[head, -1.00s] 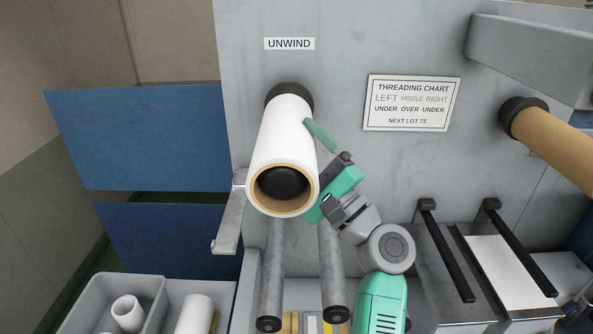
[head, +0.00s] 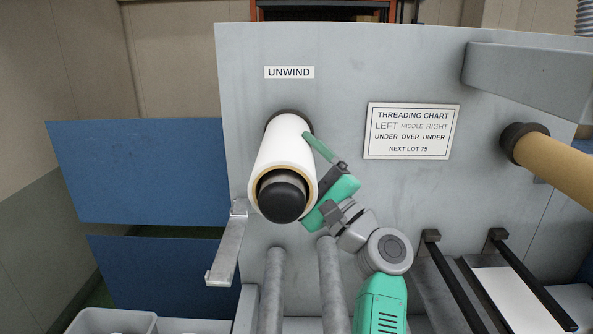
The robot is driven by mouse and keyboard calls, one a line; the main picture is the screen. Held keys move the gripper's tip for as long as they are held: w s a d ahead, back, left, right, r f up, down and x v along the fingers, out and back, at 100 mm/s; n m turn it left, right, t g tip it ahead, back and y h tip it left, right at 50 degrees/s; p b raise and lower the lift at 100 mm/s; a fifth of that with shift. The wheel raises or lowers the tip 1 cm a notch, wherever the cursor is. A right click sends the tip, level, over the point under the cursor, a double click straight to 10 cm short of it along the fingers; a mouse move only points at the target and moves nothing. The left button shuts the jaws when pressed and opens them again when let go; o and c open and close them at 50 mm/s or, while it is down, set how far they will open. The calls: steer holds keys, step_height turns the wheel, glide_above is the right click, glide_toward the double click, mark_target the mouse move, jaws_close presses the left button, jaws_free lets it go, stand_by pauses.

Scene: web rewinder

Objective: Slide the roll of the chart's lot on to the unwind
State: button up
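A white roll (head: 280,150) with a tan core sits around the unwind spindle below the UNWIND label (head: 289,72). The spindle's black end (head: 282,198) sticks out of the core toward me. The dark collar (head: 290,113) shows behind the roll; I cannot tell whether they touch. My gripper (head: 311,178) is at the roll's right side. One green finger lies along the upper right of the roll; the other is hidden, but the roll moves with the gripper. The threading chart (head: 411,131) reads UNDER OVER UNDER, NEXT LOT 75. No lot mark shows on the roll.
A metal bracket (head: 228,244) juts out left of the roll. Two grey rollers (head: 332,285) stick out below it. A tan roll (head: 557,160) is on another shaft at right. Black bars (head: 455,280) stand out at lower right. A grey bin (head: 112,321) shows at lower left.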

steer(key=shift+f, duration=0.2)
stand_by(0.3)
steer(key=o, duration=1.3)
steer(key=shift+c, duration=0.2)
steer(key=shift+f, duration=0.1)
steer(key=b+v, duration=0.1)
steer(key=v, duration=0.6)
steer(key=shift+s+d, duration=0.25)
steer(key=shift+d, duration=0.05)
